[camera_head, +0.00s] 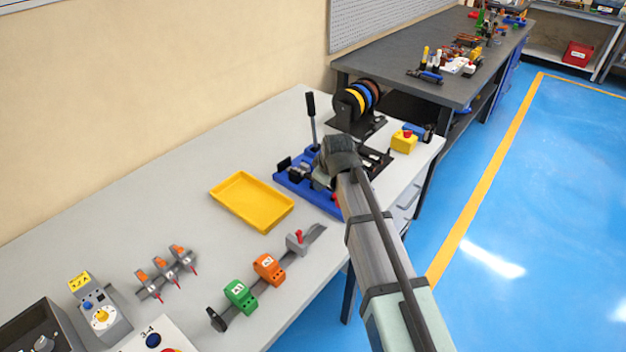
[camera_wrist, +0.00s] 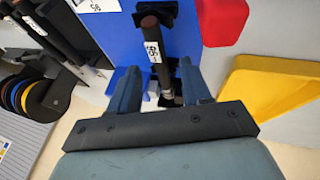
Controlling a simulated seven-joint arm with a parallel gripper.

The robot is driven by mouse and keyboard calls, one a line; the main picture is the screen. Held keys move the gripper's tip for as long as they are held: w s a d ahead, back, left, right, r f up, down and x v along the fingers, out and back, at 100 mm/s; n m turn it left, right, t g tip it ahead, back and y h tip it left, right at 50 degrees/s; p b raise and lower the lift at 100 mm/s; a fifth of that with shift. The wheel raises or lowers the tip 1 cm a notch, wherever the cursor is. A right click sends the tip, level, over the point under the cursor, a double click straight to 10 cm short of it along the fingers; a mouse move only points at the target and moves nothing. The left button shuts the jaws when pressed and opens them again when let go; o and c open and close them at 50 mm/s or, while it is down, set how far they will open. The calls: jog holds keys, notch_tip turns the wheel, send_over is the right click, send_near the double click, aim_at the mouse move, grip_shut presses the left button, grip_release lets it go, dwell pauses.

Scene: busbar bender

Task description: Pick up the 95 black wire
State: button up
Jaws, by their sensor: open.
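My gripper (camera_wrist: 158,66) is open, with one finger on each side of the line of this piece. Whether the fingers touch it I cannot tell. In the head view, my wrist covers most of the spot above the blue bender base (camera_head: 296,183), so the wire and fingertips cannot be made out there.
A yellow tray (camera_head: 252,201) lies left of the blue base and also shows in the wrist view (camera_wrist: 275,95). A black upright lever (camera_head: 311,118) and a spool rack (camera_head: 357,100) stand behind. A yellow box with a red button (camera_head: 404,142) is at the right. Bench between tray and wall is clear.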

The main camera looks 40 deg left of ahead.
jog(key=shift+x, duration=1.25)
grip_shut()
